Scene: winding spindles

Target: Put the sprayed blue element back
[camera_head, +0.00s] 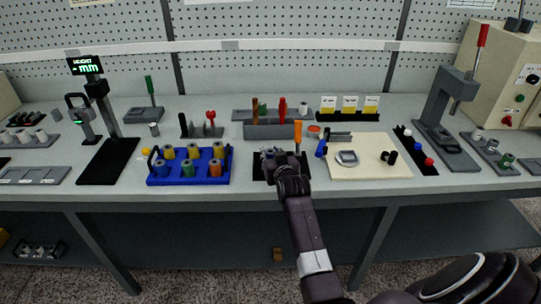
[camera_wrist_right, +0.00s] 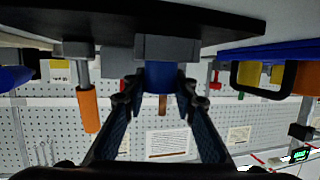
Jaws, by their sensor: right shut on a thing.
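My right gripper (camera_wrist_right: 160,105) is shut on the blue element (camera_wrist_right: 160,77), with a finger on each side of it. In the wrist view, which is upside down, the element touches or nearly touches a grey block (camera_wrist_right: 166,47) on the black mat (camera_wrist_right: 120,15); I cannot tell if it is lifted. In the head view the right gripper (camera_head: 283,165) is over the black mat (camera_head: 260,175) and hides the element. My left gripper is not in view.
An orange-handled tool (camera_head: 298,135) stands close at the gripper's right. Behind is a grey rack (camera_head: 262,131) with brown and red handles. A cream board (camera_head: 385,165) with a grey device lies to the right. The table front edge is clear.

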